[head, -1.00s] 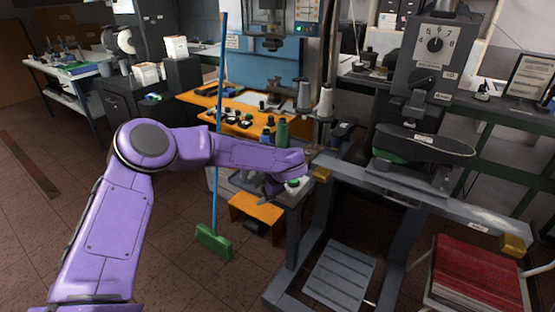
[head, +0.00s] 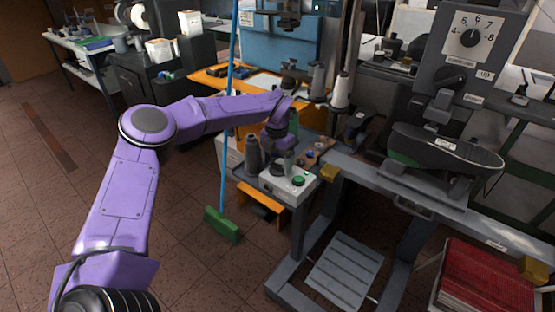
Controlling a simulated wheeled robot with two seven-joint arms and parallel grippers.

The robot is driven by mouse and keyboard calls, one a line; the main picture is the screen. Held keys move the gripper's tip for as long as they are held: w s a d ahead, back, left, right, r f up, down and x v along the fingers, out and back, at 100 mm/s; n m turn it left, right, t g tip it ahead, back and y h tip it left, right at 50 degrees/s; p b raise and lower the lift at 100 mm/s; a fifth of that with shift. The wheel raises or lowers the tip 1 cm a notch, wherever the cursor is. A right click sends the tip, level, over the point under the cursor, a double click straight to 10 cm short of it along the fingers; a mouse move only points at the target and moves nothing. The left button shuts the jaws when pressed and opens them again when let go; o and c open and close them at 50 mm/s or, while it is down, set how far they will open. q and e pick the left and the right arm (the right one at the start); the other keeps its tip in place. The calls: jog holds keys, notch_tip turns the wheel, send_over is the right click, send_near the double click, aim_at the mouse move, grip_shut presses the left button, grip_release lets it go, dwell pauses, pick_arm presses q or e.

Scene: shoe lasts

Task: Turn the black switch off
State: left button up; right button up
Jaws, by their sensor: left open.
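A pale grey control box (head: 287,190) stands on the small dark bench beside the press frame. It has a green button (head: 298,181) on its top right. The dark part on its top, behind and left of the button, may be the black switch, but my gripper partly hides it and its position cannot be read. My left gripper (head: 283,162) points down just above the back of the box. Its fingers are small and dark here; it is open with nothing seen in it. Whether it touches the switch is unclear. My right gripper is not in view.
A dark bottle (head: 252,152) stands left of the box, and thread cones (head: 340,92) stand behind. A blue-handled green broom (head: 222,225) leans in front left. The press frame (head: 400,190) bounds the right. A red stack (head: 485,275) sits front right.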

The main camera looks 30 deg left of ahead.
pick_arm(q)
jog(key=shift+w+d+f, duration=0.15)
jog(key=shift+w+f, duration=0.3)
jog(key=shift+w, duration=0.1)
jog(key=shift+s+r, duration=0.15)
jog(key=shift+s, duration=0.1)
jog(key=shift+s+r, duration=0.15)
jog(key=shift+s, duration=0.1)
jog(key=c, duration=1)
jog(key=shift+f+n+b, duration=0.25)
jog(key=shift+n+b, duration=0.95)
jog(key=shift+b, duration=0.25)
jog(key=shift+c, duration=0.2)
jog(key=n+b, duration=1)
jog(key=n, duration=0.1)
jog(key=shift+n+b, duration=1.9)
jog(key=shift+n, duration=0.4)
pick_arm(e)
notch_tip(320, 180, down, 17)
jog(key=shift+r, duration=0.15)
pick_arm(q)
jog(key=shift+r, duration=0.1)
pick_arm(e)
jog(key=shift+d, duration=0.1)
